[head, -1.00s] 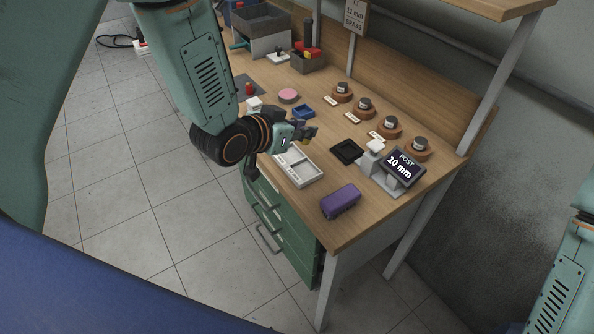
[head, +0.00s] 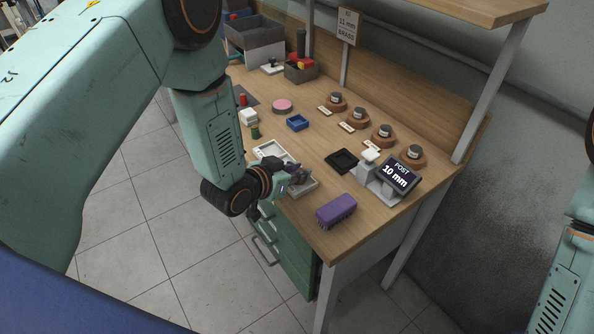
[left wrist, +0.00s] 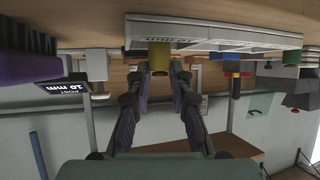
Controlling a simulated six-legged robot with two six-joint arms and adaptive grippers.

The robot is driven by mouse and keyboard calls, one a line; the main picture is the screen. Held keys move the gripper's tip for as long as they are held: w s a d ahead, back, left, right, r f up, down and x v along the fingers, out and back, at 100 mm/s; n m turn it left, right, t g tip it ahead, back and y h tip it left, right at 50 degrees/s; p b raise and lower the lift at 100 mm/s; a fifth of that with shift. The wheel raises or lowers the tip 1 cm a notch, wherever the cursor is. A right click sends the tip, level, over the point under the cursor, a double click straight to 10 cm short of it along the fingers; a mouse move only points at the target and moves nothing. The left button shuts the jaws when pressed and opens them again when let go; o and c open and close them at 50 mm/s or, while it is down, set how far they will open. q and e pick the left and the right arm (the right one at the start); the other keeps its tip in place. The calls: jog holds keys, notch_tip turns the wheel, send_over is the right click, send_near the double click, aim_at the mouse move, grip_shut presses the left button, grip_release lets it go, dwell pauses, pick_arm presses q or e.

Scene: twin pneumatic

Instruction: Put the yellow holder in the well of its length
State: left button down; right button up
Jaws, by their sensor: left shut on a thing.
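The white tray with wells (head: 266,150) lies near the table's front edge, and its side shows in the left wrist view (left wrist: 225,44). My left gripper (head: 301,178) is over the tray's right end. In the left wrist view its fingers (left wrist: 160,75) are shut on the yellow holder (left wrist: 159,57), a short cylinder. The holder's end is close to the tray; I cannot tell if it is inside a well. In the head view the gripper hides the holder and part of the tray. My right gripper is out of view.
A gauge with a "POST 10 mm" display (head: 397,176) and a black dish (head: 342,161) stand behind. Several round wooden stands (head: 382,136) line the back.

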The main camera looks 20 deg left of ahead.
pick_arm(q)
jog(key=shift+f, duration=0.15)
jog(key=c, duration=1.2)
grip_release()
jog(key=shift+s+a+r, duration=0.1)
jog(key=shift+s+r, duration=0.05)
jog(key=shift+r, duration=0.15)
jog(key=v, duration=1.1)
jog(key=shift+s+p, duration=0.25)
jog(key=shift+p, duration=0.05)
jog(key=s+a+f+n+g+y, duration=0.1)
jog(key=s+f+g, duration=0.4)
jog(key=s, duration=0.9)
jog(key=s+a+f+n+g+y, duration=0.2)
jog(key=s+f+g, duration=0.4)
jog(key=s+f, duration=0.5)
jog(key=s+n+y, duration=0.1)
jog(key=s, duration=0.1)
jog(key=shift+s+f+n+y, duration=0.25)
jog(key=shift+s+n+y, duration=0.05)
jog(key=shift+s+n, duration=0.1)
